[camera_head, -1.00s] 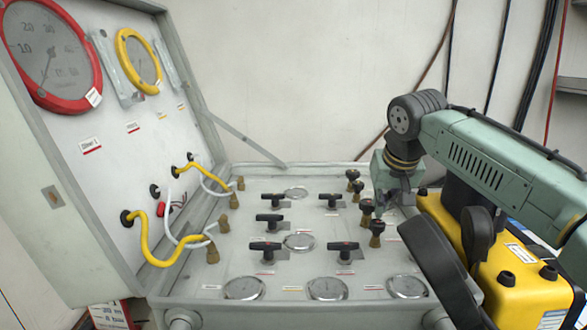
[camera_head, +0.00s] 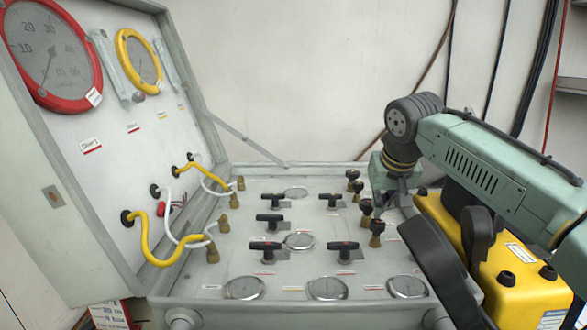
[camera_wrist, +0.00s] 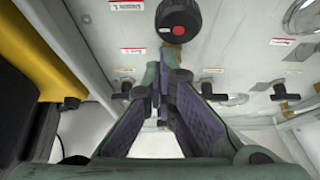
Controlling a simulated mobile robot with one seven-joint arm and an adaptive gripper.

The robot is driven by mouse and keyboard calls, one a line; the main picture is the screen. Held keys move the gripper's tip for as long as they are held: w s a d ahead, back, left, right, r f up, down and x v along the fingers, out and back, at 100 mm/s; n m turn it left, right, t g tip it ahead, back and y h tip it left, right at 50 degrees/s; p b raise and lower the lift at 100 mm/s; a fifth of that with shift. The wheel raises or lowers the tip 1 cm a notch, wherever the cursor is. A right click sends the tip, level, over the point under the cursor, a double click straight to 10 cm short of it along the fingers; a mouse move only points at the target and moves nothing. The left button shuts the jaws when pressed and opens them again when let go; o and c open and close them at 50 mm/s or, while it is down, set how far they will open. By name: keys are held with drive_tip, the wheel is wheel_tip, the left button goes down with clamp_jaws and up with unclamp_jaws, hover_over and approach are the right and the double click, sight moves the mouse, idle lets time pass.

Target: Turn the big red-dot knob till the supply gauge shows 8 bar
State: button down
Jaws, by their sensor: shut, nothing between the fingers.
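The big knob with the red dot (camera_wrist: 178,20) is black and round, with a white mark beside the dot, at the top of the wrist view. My gripper (camera_wrist: 168,68) is shut and empty, its fingertips below the knob in that picture; I cannot tell whether they touch it. In the head view my gripper (camera_head: 392,192) is at the panel's right side, by several black-topped brass knobs. One such knob (camera_head: 377,227) stands nearest the front; its dot cannot be made out. A red-rimmed gauge (camera_head: 47,50) and a yellow-rimmed gauge (camera_head: 138,60) are on the lid. I cannot tell which gauge is the supply one.
Several black T-handled valves (camera_head: 268,247) and small round gauges (camera_head: 327,288) are on the panel (camera_head: 195,275). Yellow and white hoses (camera_head: 150,250) join lid and panel at left. A yellow case (camera_head: 520,285) stands close at right. The air above the panel's middle is clear.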

drive_tip(key=shift+a, duration=0.2)
idle(0.3)
drive_tip(key=shift+a+p, duration=0.85)
drive_tip(key=shift+a, duration=0.15)
drive_tip(key=shift+w+a, duration=0.1)
drive_tip(key=shift+a, duration=0.05)
drive_tip(key=shift+a, duration=0.1)
drive_tip(key=shift+s+f, duration=0.1)
drive_tip(key=shift+s, duration=0.1)
wheel_tip(320, 180, up, 6)
drive_tip(key=shift+s+p, duration=0.15)
drive_tip(key=shift+p, duration=0.2)
idle(0.3)
